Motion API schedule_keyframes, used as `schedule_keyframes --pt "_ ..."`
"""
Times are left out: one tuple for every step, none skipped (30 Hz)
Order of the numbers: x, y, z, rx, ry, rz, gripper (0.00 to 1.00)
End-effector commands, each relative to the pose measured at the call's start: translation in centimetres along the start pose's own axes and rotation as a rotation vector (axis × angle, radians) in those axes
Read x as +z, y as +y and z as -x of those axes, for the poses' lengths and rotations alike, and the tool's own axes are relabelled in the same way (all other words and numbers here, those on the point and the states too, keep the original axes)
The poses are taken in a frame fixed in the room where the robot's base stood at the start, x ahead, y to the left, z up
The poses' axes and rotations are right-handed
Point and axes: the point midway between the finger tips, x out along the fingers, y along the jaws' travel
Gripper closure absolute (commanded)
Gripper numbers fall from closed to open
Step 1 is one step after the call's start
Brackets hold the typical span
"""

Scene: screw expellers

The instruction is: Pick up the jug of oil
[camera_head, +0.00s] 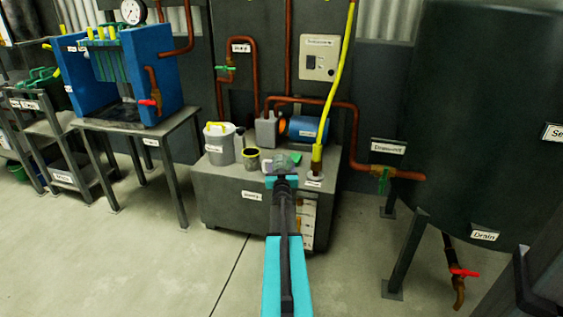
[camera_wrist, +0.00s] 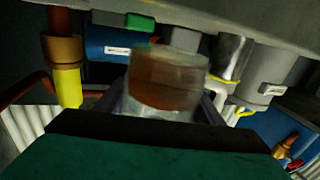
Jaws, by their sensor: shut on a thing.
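The jug of oil (camera_wrist: 168,82) is a clear container with brown liquid in it, somewhat blurred in the wrist view. My gripper (camera_wrist: 165,108) is shut on it, with a dark finger on each side. In the head view my gripper (camera_head: 283,181) reaches over the front of the grey bench, and a clear part of the jug (camera_head: 282,162) shows just beyond it. My arm hides the rest of the jug there. I cannot tell whether the jug touches the bench top.
A blue motor (camera_head: 305,128) is behind. A large dark tank (camera_head: 470,120) stands right. The floor in front is clear.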

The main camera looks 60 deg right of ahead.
Motion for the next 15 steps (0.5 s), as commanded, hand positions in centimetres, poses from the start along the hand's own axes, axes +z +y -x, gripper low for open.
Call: schedule_keyframes --pt "-0.2 0.0 0.6 0.000 0.001 0.000 0.67" --pt "-0.2 0.0 0.8 0.000 0.001 0.000 0.67" --pt "-0.2 0.0 1.2 0.000 0.001 0.000 0.67" --pt "-0.2 0.0 1.4 0.000 0.002 0.000 0.67" --pt "-0.2 0.0 1.6 0.000 0.002 0.000 0.67" --pt "-0.2 0.0 1.9 0.000 0.002 0.000 0.67" --pt "-0.2 0.0 2.2 0.000 0.002 0.000 0.67" --pt "-0.2 0.0 2.4 0.000 0.002 0.000 0.67" --pt "-0.2 0.0 2.7 0.000 0.002 0.000 0.67" --pt "-0.2 0.0 3.0 0.000 0.002 0.000 0.67" --pt "-0.2 0.0 3.2 0.000 0.001 0.000 0.67" --pt "-0.2 0.0 3.5 0.000 0.001 0.000 0.67" --pt "-0.2 0.0 3.8 0.000 0.001 0.000 0.67" --pt "-0.2 0.0 4.0 0.000 0.001 0.000 0.67" --pt "-0.2 0.0 4.3 0.000 0.001 0.000 0.67"
